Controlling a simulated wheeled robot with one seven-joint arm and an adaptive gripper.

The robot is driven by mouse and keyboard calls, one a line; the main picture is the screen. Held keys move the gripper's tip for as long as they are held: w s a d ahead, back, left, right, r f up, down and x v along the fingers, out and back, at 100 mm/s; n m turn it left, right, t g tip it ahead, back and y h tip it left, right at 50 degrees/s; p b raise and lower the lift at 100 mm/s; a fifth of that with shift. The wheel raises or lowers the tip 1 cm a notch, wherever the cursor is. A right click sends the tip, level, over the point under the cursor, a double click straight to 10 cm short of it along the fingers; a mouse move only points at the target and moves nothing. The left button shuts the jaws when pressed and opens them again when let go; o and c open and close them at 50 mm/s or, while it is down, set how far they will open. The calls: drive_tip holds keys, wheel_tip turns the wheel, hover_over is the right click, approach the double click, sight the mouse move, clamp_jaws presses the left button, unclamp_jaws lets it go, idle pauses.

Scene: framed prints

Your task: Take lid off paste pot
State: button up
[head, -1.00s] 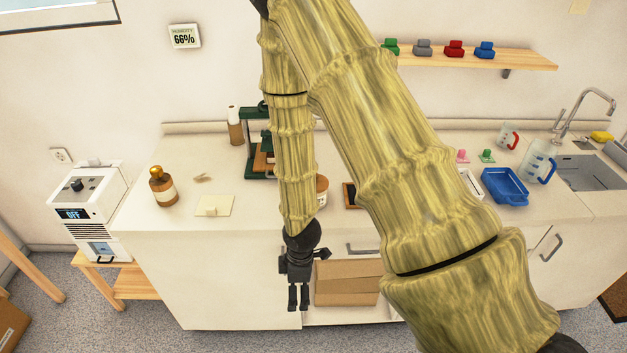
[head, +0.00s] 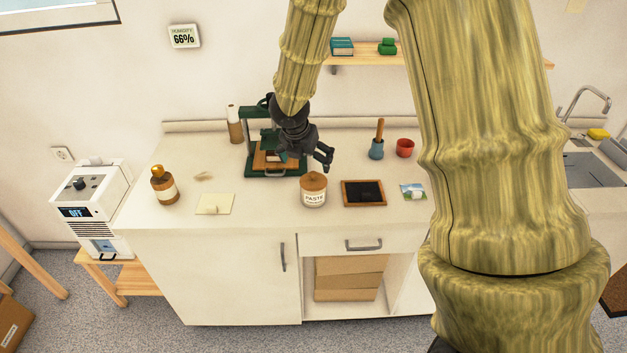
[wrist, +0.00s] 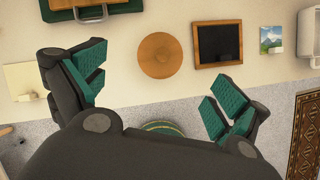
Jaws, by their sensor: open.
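The paste pot (head: 313,196) stands upright on the white counter near its front edge, with a cream "PASTE" label. My gripper (head: 325,157) is open and empty, above and slightly behind the pot in the head view, apart from the lid. In the wrist view its teal-padded fingers (wrist: 152,95) are spread wide.
A dark framed slate (head: 363,193) lies right of the pot, with a small picture card (head: 413,192) beyond it. A green press (head: 272,165) stands behind left. A cream sheet (head: 215,204) and brown bottle (head: 164,187) are further left. Counter around the pot is clear.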

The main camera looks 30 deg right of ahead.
sight(314, 173)
drive_tip(key=x, duration=0.3)
drive_tip(key=shift+w+d+f, duration=0.1)
drive_tip(key=shift+f, duration=0.25)
drive_tip(key=shift+d+p+x, duration=0.15)
drive_tip(key=shift+x, duration=1.2)
drive_tip(key=shift+d+p+x, duration=0.1)
drive_tip(key=shift+p+x, duration=0.05)
drive_tip(key=shift+x, duration=1.15)
drive_tip(key=shift+c, duration=0.4)
drive_tip(key=c, duration=1)
drive_tip(key=shift+s, duration=0.25)
drive_tip(key=c, duration=0.4)
drive_tip(key=shift+o, duration=0.2)
